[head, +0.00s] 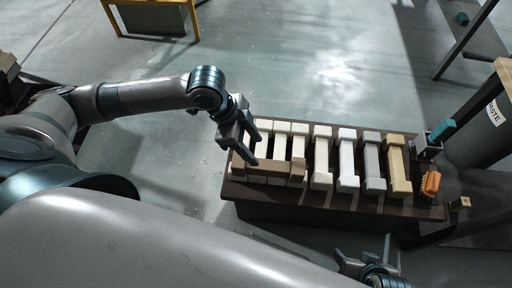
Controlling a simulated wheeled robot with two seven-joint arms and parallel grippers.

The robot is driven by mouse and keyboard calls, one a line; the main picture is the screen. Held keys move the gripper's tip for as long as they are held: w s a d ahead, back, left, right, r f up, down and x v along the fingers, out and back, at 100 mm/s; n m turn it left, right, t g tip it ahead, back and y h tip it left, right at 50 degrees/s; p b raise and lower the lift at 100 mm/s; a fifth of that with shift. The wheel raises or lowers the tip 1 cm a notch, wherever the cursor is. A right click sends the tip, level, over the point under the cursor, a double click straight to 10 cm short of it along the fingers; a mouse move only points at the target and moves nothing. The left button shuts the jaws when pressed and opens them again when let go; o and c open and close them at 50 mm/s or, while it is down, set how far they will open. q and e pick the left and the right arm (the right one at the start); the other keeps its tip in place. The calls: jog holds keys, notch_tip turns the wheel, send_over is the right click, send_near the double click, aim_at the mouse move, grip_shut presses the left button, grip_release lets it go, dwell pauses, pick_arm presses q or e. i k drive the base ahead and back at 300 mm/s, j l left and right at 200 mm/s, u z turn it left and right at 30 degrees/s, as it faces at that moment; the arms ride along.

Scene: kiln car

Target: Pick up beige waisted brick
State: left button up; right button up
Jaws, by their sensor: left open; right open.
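A beige waisted brick (397,164) lies at the right end of a row of bricks on the dark kiln car (412,207). It has wide ends and a narrow middle. My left gripper (257,149) is open above the left end of the row, well apart from the beige brick, close to a brown brick (267,167) lying crosswise; I cannot tell if they touch. My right gripper (364,251) is open and empty at the bottom edge, in front of the car and below the beige brick in the picture.
Grey (372,165), white (347,162) and several cream bricks fill the row leftward. An orange brush (430,184), a teal-topped item (442,131) and a small tan block (460,202) are at right. A dark waste bin (470,128) stands behind.

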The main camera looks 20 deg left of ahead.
aim_at(398, 187)
jog(key=i+l, duration=0.1)
jog(key=l, duration=1.35)
jog(key=i+l, duration=0.15)
jog(key=l, duration=0.6)
